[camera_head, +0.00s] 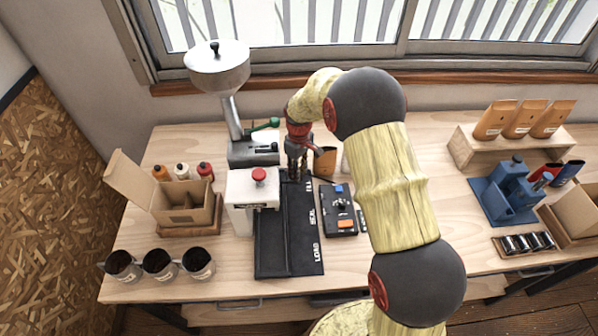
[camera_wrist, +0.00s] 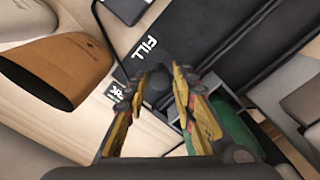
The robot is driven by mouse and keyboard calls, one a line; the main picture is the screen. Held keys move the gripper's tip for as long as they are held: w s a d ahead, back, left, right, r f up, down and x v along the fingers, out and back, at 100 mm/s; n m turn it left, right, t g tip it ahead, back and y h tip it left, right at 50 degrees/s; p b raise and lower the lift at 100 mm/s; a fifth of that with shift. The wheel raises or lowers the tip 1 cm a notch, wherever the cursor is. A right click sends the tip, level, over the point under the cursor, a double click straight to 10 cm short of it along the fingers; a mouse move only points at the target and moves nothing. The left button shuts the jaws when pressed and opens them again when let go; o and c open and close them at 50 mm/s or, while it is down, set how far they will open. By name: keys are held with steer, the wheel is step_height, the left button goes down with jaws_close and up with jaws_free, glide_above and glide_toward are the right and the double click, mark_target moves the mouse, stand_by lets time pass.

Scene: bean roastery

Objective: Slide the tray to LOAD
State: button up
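A black track (camera_head: 289,258) lies front to back on the bench, with white FILL, SEAL and LOAD labels along its right edge. FILL is at the far end and LOAD at the near end. My gripper (camera_head: 297,165) is low over the far end, beside FILL. In the wrist view, my gripper's fingers (camera_wrist: 158,78) are drawn in around a dark upright knob (camera_wrist: 157,88), which seems to belong to the tray. The tray's own outline is hard to tell from the black track.
A white machine with a red knob (camera_head: 252,195) stands left of the track, and a control box (camera_head: 338,210) stands right of it. A hopper machine (camera_head: 218,68) is behind. A brown pouch (camera_wrist: 55,70) stands close to my gripper. The track's near part looks clear.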

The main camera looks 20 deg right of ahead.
jaws_close()
stand_by(0.4)
